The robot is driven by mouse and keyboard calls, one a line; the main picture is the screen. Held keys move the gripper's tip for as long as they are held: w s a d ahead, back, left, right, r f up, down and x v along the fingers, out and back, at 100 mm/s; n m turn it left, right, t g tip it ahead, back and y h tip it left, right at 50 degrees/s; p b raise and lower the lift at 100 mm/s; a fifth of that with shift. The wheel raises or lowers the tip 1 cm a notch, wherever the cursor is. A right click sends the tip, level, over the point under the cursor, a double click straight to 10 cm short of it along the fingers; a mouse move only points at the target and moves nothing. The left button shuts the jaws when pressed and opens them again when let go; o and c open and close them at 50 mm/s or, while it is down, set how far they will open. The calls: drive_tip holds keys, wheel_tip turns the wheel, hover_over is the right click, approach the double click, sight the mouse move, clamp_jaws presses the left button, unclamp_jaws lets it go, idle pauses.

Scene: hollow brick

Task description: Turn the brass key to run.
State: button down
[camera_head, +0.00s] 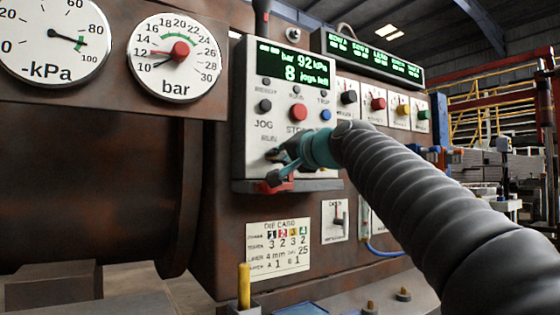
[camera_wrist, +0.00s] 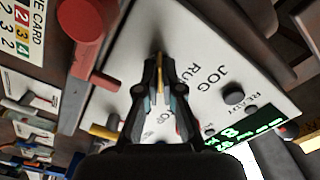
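The control panel (camera_head: 285,115) is a pale box with a green display, and JOG, STOP and RUN are printed on it. My gripper (camera_head: 281,160) is at the panel's lower part, just below the RUN lettering. In the wrist view my gripper (camera_wrist: 160,67) has its two dark fingers closed on either side of the thin brass key (camera_wrist: 160,83). The key stands edge-on between the fingers, beside the RUN lettering. The fingers hide much of the key and its lock, so I cannot tell its exact angle. In the head view the key is hidden.
A red handle (camera_head: 273,183) sits at the panel's lower edge, close below my gripper; it also shows in the wrist view (camera_wrist: 82,30). Two dials (camera_head: 174,56) are at the upper left. A die card (camera_head: 278,248) is below. Coloured knobs (camera_head: 378,103) are to the right.

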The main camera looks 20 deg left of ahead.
drive_tip(key=n+b, duration=0.2)
drive_tip(key=n, duration=0.8)
drive_tip(key=shift+n+b, duration=0.3)
drive_tip(key=shift+b, duration=0.05)
drive_tip(key=shift+r, duration=0.1)
drive_tip(key=c, duration=1.3)
unclamp_jaws()
drive_tip(key=shift+a+n, duration=0.1)
drive_tip(key=shift+n, duration=0.2)
drive_tip(key=shift+c, duration=0.2)
